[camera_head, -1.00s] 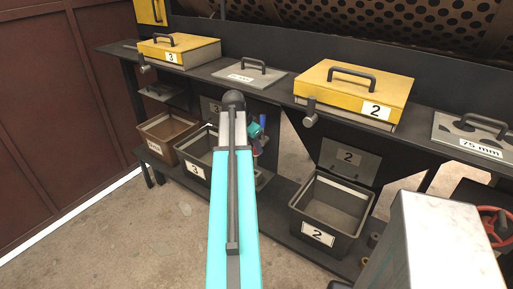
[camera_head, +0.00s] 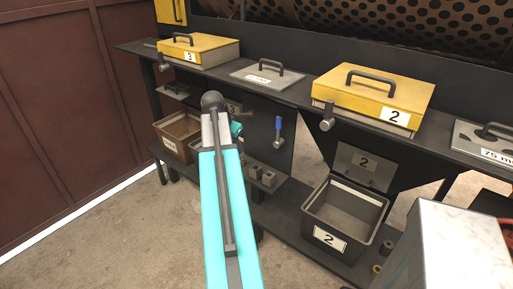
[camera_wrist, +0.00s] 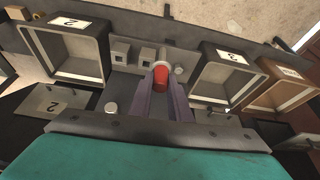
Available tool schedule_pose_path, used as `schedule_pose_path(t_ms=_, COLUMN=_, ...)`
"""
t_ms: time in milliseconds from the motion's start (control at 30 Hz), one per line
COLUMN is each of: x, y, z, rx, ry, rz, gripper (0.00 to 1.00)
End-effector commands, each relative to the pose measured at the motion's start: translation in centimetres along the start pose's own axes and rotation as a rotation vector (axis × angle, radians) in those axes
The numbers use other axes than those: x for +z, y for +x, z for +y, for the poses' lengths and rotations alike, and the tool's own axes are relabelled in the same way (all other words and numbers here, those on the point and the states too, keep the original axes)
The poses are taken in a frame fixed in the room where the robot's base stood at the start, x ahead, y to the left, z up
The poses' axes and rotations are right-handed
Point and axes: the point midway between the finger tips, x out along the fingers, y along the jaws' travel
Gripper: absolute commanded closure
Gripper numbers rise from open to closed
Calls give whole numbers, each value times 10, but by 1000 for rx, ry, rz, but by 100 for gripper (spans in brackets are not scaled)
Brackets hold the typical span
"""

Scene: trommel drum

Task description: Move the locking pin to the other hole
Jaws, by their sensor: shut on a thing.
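In the wrist view, my gripper (camera_wrist: 162,88) is shut on a red piece (camera_wrist: 160,77), which I take to be the grip of the locking pin. Its far end is pale. I cannot tell whether it is inside a hole. Two small grey blocks with dark openings, one (camera_wrist: 121,48) and another (camera_wrist: 147,56), stand on the shelf beside it. A round pale grey part (camera_wrist: 180,69) is at its right. In the head view the blocks (camera_head: 269,178) show right of my arm, while my jaws and the pin are hidden behind the arm.
Bin 2 (camera_head: 371,210) and a brown bin (camera_head: 164,143) stand on the low shelf; bin 3 (camera_wrist: 205,92) shows in the wrist view. A blue-handled lever (camera_head: 278,124) hangs above the blocks. Yellow box 2 (camera_head: 345,97) sits on the ledge above.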

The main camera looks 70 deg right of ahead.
Motion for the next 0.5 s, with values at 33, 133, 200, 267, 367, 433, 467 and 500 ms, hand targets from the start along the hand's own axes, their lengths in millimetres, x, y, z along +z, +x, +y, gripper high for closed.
schedule_pose_path(t_ms=33, x=13, y=-8, z=-14, rx=-18, ry=-41, rz=1, gripper=100)
schedule_pose_path(t_ms=133, x=35, y=-21, z=-39, rx=-51, ry=-120, rz=1, gripper=100)
schedule_pose_path(t_ms=200, x=51, y=-31, z=-56, rx=-74, ry=-175, rz=1, gripper=100)
schedule_pose_path(t_ms=267, x=66, y=-39, z=-69, rx=-93, ry=-222, rz=1, gripper=100)
schedule_pose_path(t_ms=367, x=91, y=-54, z=-90, rx=-126, ry=-302, rz=0, gripper=100)
schedule_pose_path(t_ms=433, x=109, y=-64, z=-104, rx=-149, ry=-357, rz=0, gripper=100)
schedule_pose_path(t_ms=467, x=117, y=-69, z=-110, rx=-159, ry=-381, rz=1, gripper=100)
schedule_pose_path(t_ms=500, x=127, y=-75, z=-118, rx=-172, ry=-412, rz=1, gripper=100)
